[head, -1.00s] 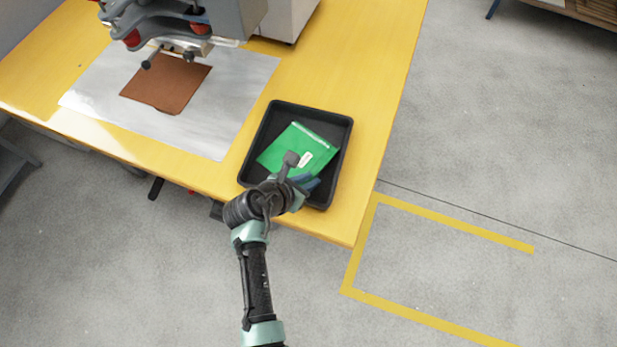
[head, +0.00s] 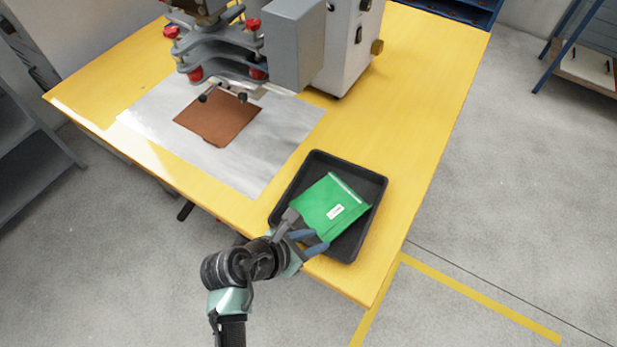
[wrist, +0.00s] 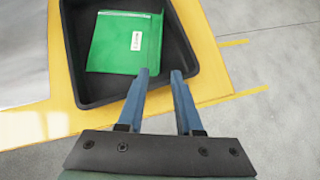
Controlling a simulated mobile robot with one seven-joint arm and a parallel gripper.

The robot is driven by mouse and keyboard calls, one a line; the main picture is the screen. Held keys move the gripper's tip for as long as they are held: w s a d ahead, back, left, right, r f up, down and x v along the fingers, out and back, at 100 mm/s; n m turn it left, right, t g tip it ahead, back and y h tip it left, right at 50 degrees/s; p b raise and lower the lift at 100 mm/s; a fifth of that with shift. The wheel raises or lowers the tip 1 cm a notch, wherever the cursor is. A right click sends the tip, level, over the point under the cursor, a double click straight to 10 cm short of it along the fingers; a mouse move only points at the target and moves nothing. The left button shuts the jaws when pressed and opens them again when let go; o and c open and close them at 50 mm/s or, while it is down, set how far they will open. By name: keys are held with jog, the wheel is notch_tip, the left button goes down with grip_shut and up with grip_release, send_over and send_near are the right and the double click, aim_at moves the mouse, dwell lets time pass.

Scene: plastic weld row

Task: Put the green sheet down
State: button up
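The green sheet (head: 331,207), with a small white label, lies in the black tray (head: 374,189) on the yellow table. In the wrist view the green sheet (wrist: 124,42) lies flat inside the black tray (wrist: 186,47), towards its left side. My gripper (head: 306,236) is at the tray's near edge. In the wrist view my gripper (wrist: 159,73) has its two blue fingers apart with nothing between them. The fingertips are just short of the sheet's near edge and look clear of it.
A brown sheet (head: 218,118) lies on a silver mat (head: 262,165) under a grey machine (head: 292,45) with red knobs. The yellow table (head: 425,110) is bare right of the tray. Yellow floor lines (head: 480,298) mark the floor at right.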

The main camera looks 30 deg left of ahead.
jog(key=shift+v, duration=1)
jog(key=w+d+r+m+t+y, duration=0.1)
jog(key=w+r+m+t, duration=0.2)
jog(key=w+r+m, duration=0.5)
jog(key=w+r+m+t+y, duration=0.15)
jog(key=w+r, duration=0.35)
jog(key=r, duration=0.6)
jog(key=w+d+r+m+t, duration=0.15)
jog(key=r+m, duration=0.25)
jog(key=r, duration=0.4)
jog(key=w+d+r+m+t, duration=0.1)
jog(key=d+r+m+t, duration=0.2)
jog(key=r, duration=0.5)
jog(key=s+d+r+m+t, duration=0.3)
jog(key=s+r+m, duration=0.1)
jog(key=r, duration=0.6)
jog(key=s+d+r+m+t, duration=0.2)
jog(key=r+m, duration=0.4)
jog(key=r, duration=0.4)
jog(key=s+d+r+m+t, duration=0.3)
jog(key=s+r+m+t, duration=0.2)
jog(key=r, duration=0.5)
jog(key=shift+s+d, duration=0.3)
jog(key=shift+s, duration=0.75)
jog(key=shift+m+y, duration=0.25)
